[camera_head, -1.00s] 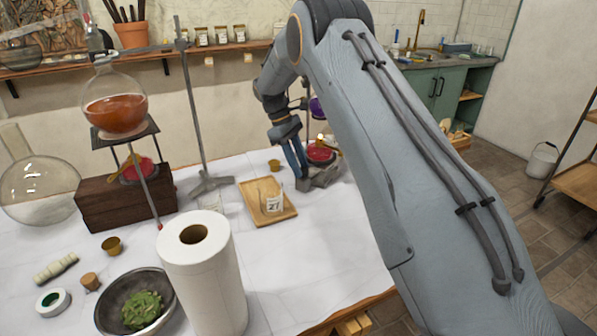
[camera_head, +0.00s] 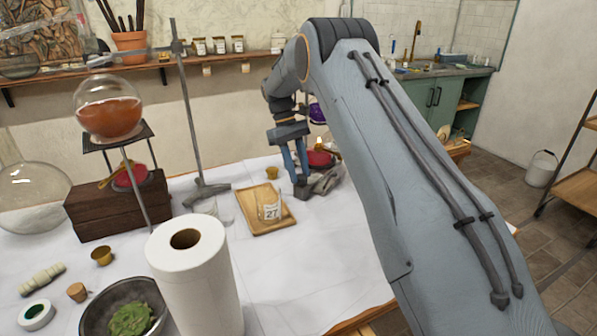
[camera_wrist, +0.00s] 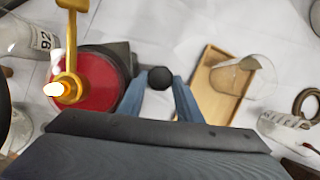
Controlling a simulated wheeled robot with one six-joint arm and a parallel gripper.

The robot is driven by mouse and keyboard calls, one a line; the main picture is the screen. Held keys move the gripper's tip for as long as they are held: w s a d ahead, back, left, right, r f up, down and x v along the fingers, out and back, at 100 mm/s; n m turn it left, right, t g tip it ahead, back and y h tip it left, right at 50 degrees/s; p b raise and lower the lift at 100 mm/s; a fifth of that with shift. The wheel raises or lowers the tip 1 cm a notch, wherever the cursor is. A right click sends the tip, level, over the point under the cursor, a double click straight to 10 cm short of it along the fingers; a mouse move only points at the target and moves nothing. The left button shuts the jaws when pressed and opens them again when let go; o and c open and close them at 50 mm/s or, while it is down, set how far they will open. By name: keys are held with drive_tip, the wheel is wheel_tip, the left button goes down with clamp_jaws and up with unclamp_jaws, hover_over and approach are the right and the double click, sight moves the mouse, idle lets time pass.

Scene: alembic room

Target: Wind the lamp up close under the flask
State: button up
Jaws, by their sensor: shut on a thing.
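The lamp (camera_head: 320,158) is a red burner with a lit flame, on a low grey jack (camera_head: 327,181) at the back of the table. In the wrist view the red lamp (camera_wrist: 88,85) and its flame are left of my gripper, with the dark jack (camera_wrist: 122,52) beneath it. My gripper (camera_head: 302,186) is beside the jack. In the wrist view my gripper (camera_wrist: 160,82) is shut on a round black knob (camera_wrist: 159,77). The flask (camera_head: 317,112) with purple liquid is above the flame with a gap between, partly hidden by my arm.
A wooden tray (camera_head: 251,222) with a glass beaker (camera_head: 270,209) lies left of my gripper. A stand base (camera_head: 205,194) is farther left. Another flask (camera_head: 108,115) holds orange liquid. A paper roll (camera_head: 195,275) stands in front. White cloth between is clear.

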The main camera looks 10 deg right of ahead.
drive_tip(key=o, duration=1)
drive_tip(key=shift+a, duration=0.1)
drive_tip(key=shift+o, duration=0.2)
